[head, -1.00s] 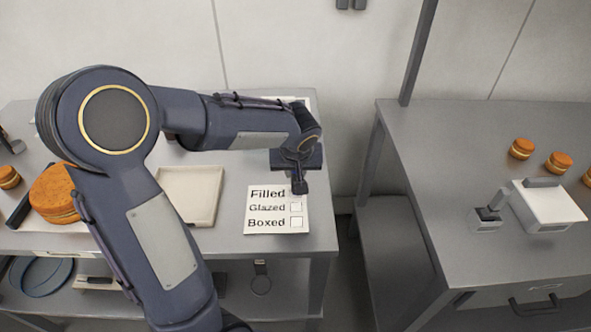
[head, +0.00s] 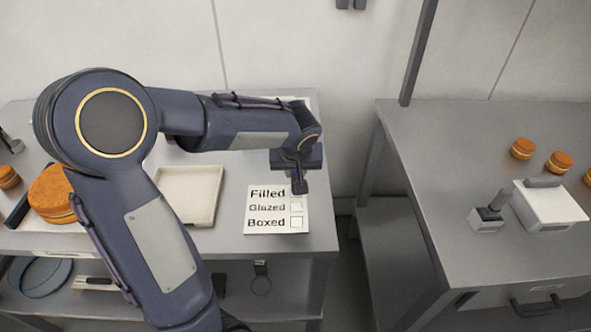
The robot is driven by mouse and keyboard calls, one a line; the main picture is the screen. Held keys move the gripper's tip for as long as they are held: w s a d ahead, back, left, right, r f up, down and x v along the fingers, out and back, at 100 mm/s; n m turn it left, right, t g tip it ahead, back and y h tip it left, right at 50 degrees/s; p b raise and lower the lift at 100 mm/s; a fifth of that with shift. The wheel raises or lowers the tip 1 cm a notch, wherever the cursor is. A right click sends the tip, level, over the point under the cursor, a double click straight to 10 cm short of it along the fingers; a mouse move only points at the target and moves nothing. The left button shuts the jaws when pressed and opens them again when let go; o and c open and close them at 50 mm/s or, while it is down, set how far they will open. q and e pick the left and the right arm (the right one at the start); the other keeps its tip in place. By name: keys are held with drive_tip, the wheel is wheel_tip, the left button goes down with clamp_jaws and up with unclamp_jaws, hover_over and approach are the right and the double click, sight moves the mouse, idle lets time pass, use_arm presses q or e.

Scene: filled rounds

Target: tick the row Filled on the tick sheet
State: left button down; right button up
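The tick sheet (head: 262,226) is white and lies near the right end of the left table. It has rows Filled, Glazed and Boxed. The boxes beside Glazed (head: 296,208) and Boxed (head: 296,222) are empty. The Filled box is hidden behind my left gripper (head: 299,188). That gripper points down at the right end of the Filled row, its dark fingers together with nothing visible between them. I cannot tell whether the tips touch the paper. My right gripper is not in view.
An empty cream tray (head: 190,193) lies left of the sheet. A large orange-brown cake (head: 52,195) is further left, partly behind my arm. The right table holds small round cakes (head: 558,162), a white box (head: 550,207) and a grey block with a handle (head: 487,221). A gap separates the tables.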

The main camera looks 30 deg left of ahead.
use_arm(q)
drive_tip(key=shift+s, duration=0.1)
idle(0.4)
drive_tip(key=shift+r+p, duration=2.2)
drive_tip(key=shift+r, duration=1.25)
